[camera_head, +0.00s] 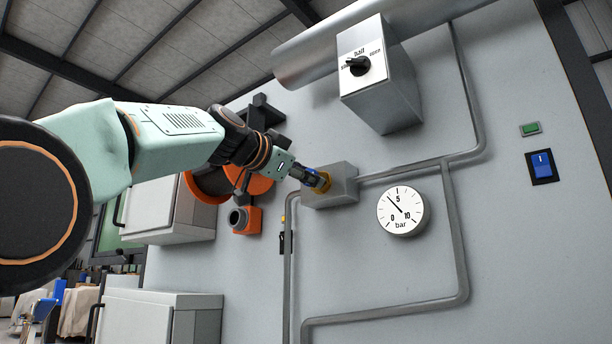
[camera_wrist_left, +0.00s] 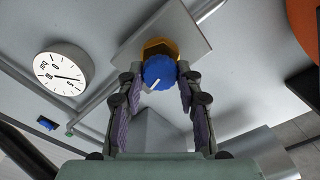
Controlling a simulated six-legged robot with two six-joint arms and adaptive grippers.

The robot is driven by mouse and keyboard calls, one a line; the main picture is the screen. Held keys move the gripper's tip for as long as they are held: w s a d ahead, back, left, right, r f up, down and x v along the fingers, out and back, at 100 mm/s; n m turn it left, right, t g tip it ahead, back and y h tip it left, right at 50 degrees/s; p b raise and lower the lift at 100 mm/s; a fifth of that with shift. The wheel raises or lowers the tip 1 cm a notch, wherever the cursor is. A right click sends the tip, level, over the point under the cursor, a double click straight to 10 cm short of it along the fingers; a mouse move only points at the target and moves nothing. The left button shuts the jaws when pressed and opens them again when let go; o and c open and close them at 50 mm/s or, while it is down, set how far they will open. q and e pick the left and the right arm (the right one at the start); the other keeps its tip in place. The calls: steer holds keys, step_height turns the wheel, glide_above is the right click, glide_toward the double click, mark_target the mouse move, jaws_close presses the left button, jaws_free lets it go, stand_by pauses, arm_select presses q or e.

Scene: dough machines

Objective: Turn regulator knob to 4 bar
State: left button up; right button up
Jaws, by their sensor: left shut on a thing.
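The blue regulator knob (camera_wrist_left: 158,72) with a white mark sits on a brass-yellow fitting (camera_wrist_left: 160,47) in the left wrist view. The fitting (camera_head: 325,182) joins a grey box (camera_head: 345,184) on the wall in the head view. My left gripper (camera_head: 310,178) is shut on the knob; its fingers (camera_wrist_left: 160,80) lie on both sides of it, and in the head view they hide most of it. The round pressure gauge (camera_head: 400,211) is marked 0, 5, 10 and bar. Its needle points up and left, between 0 and 5, closer to 5. My right gripper is not in view.
Grey pipes (camera_head: 455,230) run along the wall around the gauge. A metal box with a black rotary switch (camera_head: 358,66) juts out above. A green button (camera_head: 530,129) and a blue switch (camera_head: 542,165) are at the right. An orange bracket (camera_head: 247,220) is left of the regulator.

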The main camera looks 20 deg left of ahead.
arm_select(q)
steer(key=shift+w+f, duration=0.15)
steer(key=shift+f, duration=0.2)
steer(key=o, duration=1.1)
steer(key=shift+r, duration=0.15)
steer(key=shift+o, duration=0.2)
steer(key=shift+r, duration=0.15)
